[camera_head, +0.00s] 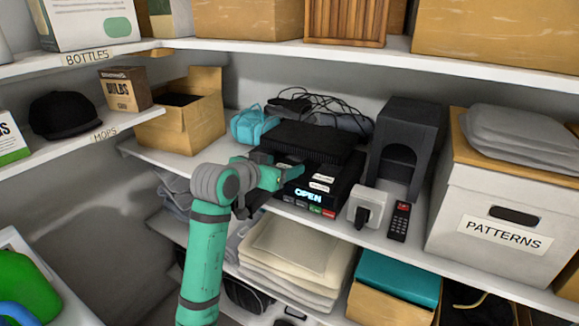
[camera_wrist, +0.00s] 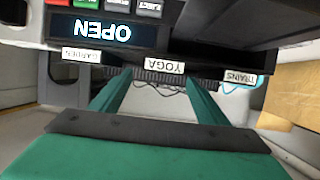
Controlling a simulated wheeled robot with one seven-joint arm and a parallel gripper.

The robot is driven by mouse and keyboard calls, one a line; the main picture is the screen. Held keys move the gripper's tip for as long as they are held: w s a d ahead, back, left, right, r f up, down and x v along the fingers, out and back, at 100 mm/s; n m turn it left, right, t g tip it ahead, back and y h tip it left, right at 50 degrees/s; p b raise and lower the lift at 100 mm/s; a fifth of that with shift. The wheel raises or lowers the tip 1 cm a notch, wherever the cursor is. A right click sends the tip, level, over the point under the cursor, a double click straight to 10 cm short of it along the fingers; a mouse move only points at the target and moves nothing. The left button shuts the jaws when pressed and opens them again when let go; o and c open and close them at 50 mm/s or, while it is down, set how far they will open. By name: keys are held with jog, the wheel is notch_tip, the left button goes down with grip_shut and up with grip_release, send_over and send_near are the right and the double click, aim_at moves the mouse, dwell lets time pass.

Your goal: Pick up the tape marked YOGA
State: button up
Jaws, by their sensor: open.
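In the wrist view, which is upside down, the white YOGA label (camera_wrist: 164,66) sits on the dark edge of a tape, between the GARDEN label (camera_wrist: 83,56) and the TRAINS label (camera_wrist: 240,78). My gripper (camera_wrist: 158,82) is open, its two green fingers spread with the YOGA label in line with the gap between their tips. I cannot tell whether they touch the tape. In the head view, my gripper (camera_head: 280,176) is at the player (camera_head: 318,203), and labelled tapes (camera_head: 322,179) lie on top. Their lettering is too small to read there, and the arm partly hides them.
The player's display reads OPEN. A black box (camera_head: 310,143) with cables stands behind, a white plug adapter (camera_head: 366,206) and remote (camera_head: 399,221) to the right. A black speaker-like unit (camera_head: 405,145) and the PATTERNS box (camera_head: 487,220) stand farther right. A shelf (camera_head: 400,53) runs above.

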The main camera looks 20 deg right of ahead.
aim_at(290, 162)
jog(key=shift+x, duration=1.8)
jog(key=shift+w+a, duration=0.1)
jog(key=shift+a, duration=0.05)
jog(key=c, duration=1.2)
